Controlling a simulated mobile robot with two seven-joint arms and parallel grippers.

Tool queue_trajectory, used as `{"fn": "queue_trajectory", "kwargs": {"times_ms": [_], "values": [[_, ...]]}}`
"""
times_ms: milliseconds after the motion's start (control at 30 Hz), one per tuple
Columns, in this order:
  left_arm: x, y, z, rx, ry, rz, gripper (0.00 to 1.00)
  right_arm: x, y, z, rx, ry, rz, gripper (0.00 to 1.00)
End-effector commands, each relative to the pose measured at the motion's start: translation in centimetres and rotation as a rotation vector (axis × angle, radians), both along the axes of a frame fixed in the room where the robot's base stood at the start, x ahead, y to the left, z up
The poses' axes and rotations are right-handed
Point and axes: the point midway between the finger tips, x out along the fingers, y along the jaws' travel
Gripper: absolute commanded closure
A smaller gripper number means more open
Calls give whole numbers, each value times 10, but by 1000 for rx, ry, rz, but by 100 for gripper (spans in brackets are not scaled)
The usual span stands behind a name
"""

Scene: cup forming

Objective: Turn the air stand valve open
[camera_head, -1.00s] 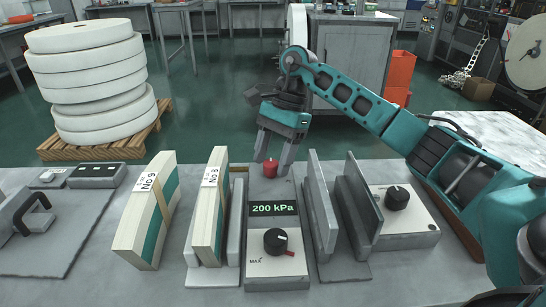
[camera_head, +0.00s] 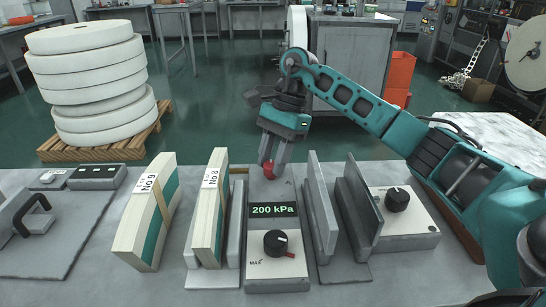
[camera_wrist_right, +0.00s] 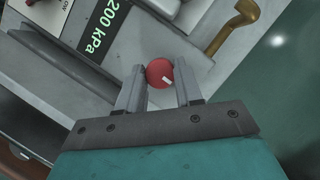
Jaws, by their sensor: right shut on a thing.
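The air stand (camera_head: 276,271) is a grey box on the bench with a lit display (camera_head: 275,209) reading 200 kPa. A black knob (camera_head: 275,242) with a red tip sits on its front plate, near the word MAX. A red valve knob (camera_head: 270,175) stands at its back end. My right gripper (camera_head: 271,168) points down and is shut on the red valve knob. In the right wrist view the red knob (camera_wrist_right: 160,73) sits between the two fingertips, with a white mark on its top. My left gripper is not in view.
Blocks labelled No 9 (camera_head: 148,215) and No 8 (camera_head: 209,208) stand left of the stand. Upright grey plates (camera_head: 320,205) and a second black knob (camera_head: 396,198) stand to its right. A brass lever (camera_wrist_right: 232,27) lies near the red knob.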

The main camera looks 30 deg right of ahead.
Motion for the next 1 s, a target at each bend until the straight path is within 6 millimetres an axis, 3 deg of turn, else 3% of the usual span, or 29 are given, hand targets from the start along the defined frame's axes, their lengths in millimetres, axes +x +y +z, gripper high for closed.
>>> {"fn": "queue_trajectory", "kwargs": {"times_ms": [367, 1000], "values": [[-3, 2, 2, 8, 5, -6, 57, -2, -1, 1, -1, 0, -197, 95], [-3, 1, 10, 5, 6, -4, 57, -5, 0, 1, -2, -2, -797, 95]]}}
